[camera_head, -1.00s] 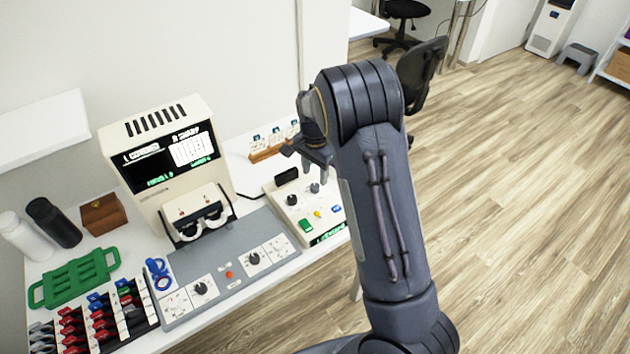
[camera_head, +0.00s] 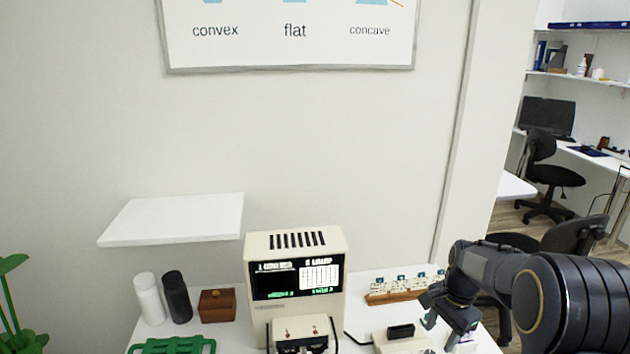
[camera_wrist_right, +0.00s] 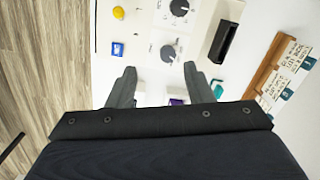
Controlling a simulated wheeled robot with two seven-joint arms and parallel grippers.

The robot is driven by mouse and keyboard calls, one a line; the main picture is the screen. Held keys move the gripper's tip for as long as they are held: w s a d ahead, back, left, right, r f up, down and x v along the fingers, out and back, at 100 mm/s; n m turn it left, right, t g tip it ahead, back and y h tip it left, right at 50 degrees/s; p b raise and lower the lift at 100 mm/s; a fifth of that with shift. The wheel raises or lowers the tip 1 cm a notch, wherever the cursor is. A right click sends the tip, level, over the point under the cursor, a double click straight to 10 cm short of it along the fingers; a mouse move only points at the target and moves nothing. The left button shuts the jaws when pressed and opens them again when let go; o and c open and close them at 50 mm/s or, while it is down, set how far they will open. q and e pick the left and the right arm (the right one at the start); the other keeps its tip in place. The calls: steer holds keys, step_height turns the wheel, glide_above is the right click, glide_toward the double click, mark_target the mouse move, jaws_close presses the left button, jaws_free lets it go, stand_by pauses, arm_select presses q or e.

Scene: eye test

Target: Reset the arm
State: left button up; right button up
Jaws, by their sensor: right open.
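My right arm comes in from the right in the head view. Its gripper (camera_head: 447,318) hangs over the right part of the white table, near the cream control box. In the right wrist view the two fingers of this gripper (camera_wrist_right: 160,85) stand apart with nothing between them. Below them are the control box (camera_wrist_right: 142,30) with grey knobs, a yellow button and a blue switch. The fingertips look clear of the box, though their height above it is hard to judge. My left gripper is not in view.
The cream eye-test machine (camera_head: 257,320) stands mid-table. A wooden card rack (camera_head: 390,297) is close to the right gripper. A white bottle (camera_head: 149,298), a black bottle (camera_head: 177,297), a wooden box (camera_head: 217,306) and a green tray (camera_head: 170,346) are at left. A white shelf (camera_head: 175,218) juts from the wall.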

steer(key=s+a+r+n+t+y, duration=0.25)
steer(key=s+r, duration=0.25)
steer(key=s, duration=0.3)
steer(key=s+a+r+n+t+y, duration=0.1)
steer(key=s+a+r+n, duration=0.35)
steer(key=s, duration=0.45)
steer(key=s+a+n+t, duration=0.2)
steer(key=s+a+n, duration=0.2)
steer(key=s, duration=0.6)
steer(key=shift+f+n+h, duration=0.35)
steer(key=shift+n, duration=0.15)
